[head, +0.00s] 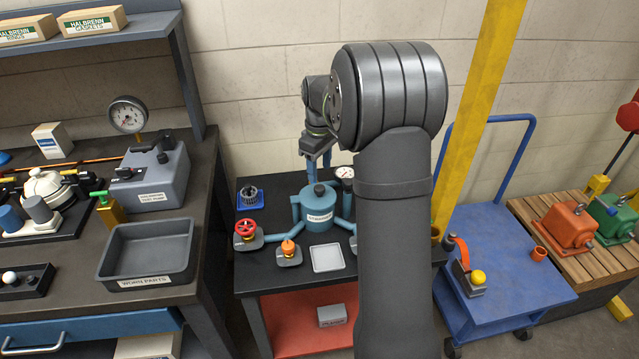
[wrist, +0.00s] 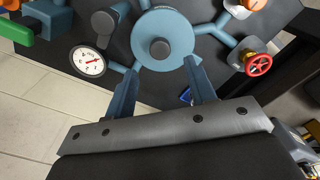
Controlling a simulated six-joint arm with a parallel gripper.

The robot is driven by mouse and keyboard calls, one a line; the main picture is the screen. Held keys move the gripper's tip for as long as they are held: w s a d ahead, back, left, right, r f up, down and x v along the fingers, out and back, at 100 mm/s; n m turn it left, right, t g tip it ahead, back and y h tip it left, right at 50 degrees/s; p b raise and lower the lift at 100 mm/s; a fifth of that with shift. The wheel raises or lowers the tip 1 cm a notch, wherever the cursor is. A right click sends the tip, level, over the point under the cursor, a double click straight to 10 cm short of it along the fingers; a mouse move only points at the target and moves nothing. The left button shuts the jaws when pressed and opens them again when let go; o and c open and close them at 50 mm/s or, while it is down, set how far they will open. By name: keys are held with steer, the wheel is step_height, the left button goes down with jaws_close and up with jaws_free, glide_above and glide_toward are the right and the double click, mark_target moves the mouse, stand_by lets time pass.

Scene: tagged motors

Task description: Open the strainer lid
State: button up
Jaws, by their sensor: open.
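The blue strainer (head: 320,217) stands on the black bench, with pipes running out from its sides. Its round lid (wrist: 176,26) sits on top, seemingly closed, with a dark knob (wrist: 159,48) at the centre; the knob also shows in the head view (head: 319,189). My gripper (wrist: 162,74) is open and empty. In the wrist view its two blue fingers point toward the lid, one on each side of its near edge, with the knob beyond and between them. In the head view my gripper (head: 318,163) is above and behind the strainer. Contact is not visible.
A red handwheel (head: 246,229) and an orange valve (head: 288,248) are at the strainer's left and front. A gauge (head: 345,173) stands close on its right. A pale square tray (head: 326,258) lies in front. My arm hides the bench's right part.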

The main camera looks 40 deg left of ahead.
mark_target(319, 187)
step_height(319, 187, down, 6)
steer(key=shift+f, duration=0.1)
steer(key=shift+c, duration=0.3)
jaws_close()
